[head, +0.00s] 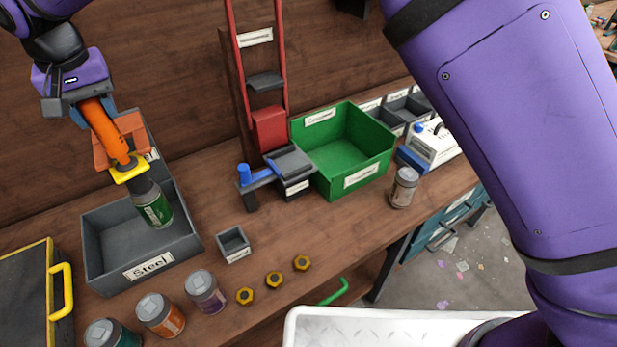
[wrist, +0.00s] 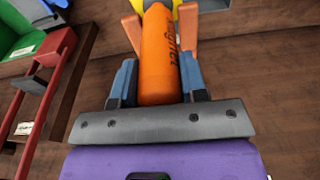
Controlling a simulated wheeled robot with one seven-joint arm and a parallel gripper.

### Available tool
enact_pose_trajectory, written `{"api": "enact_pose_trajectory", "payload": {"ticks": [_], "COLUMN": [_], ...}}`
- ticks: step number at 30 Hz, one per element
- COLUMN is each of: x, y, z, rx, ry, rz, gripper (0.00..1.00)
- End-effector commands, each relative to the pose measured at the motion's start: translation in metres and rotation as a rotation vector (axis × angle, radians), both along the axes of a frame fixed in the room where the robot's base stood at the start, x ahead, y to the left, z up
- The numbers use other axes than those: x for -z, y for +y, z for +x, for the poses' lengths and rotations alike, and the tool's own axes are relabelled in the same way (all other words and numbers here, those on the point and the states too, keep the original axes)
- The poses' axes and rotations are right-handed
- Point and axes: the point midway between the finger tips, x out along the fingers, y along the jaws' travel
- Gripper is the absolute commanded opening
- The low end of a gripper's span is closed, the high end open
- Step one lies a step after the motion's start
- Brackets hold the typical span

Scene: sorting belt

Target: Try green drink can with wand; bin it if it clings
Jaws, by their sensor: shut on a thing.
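My gripper (head: 118,140) is shut on the orange wand (head: 104,122), which slants down over the grey steel bin (head: 191,245). The wand also shows between my fingers in the wrist view (wrist: 159,60). Below the wand's yellow collar (head: 130,169) and dark tip hangs the green drink can (head: 153,208). The can appears to touch the tip and is tilted slightly, inside the outline of the bin. I cannot tell whether it touches the bin floor. In the wrist view the can is hidden.
Several other cans stand on the bench, including an orange one (head: 160,315) and a purple one (head: 205,291). A small grey tray (head: 234,245) and yellow nuts (head: 274,279) lie nearby. A green bin (head: 343,150) stands beside a red-railed stand (head: 268,128).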

Motion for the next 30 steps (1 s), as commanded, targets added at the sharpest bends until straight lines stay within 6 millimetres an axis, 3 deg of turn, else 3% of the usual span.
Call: {"api": "enact_pose_trajectory", "payload": {"ticks": [30], "x": [-0.001], "y": [0.023], "z": [0.032], "rx": [0.0], "ry": [0.0], "rz": [0.001], "gripper": [0.11]}}
